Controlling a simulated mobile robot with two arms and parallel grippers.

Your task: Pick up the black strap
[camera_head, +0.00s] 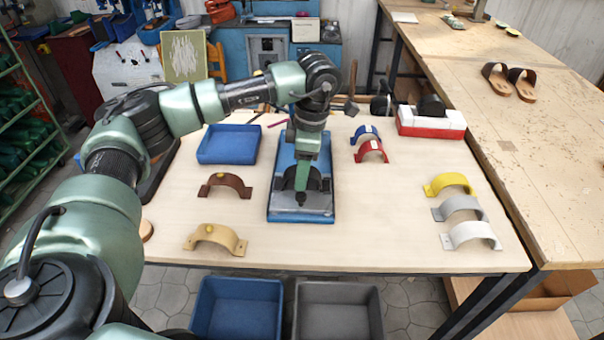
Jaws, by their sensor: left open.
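The black strap (316,181) is a dark arch in the middle of a blue-edged board or tray (290,212) with a grey surface, at the middle of the table. My left gripper (301,196) points down in front of the strap and hides its middle. The gripper is open. I cannot tell whether its fingers touch the strap or stand around it. My right gripper is not in view.
The light wooden table (380,235) also bears a brown strap (225,181), a tan strap (215,235), a red strap (371,149), a blue strap (365,132), a yellow strap (448,182), pale straps (470,234) and an empty blue tray (228,144). Bins (238,305) stand below the front edge.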

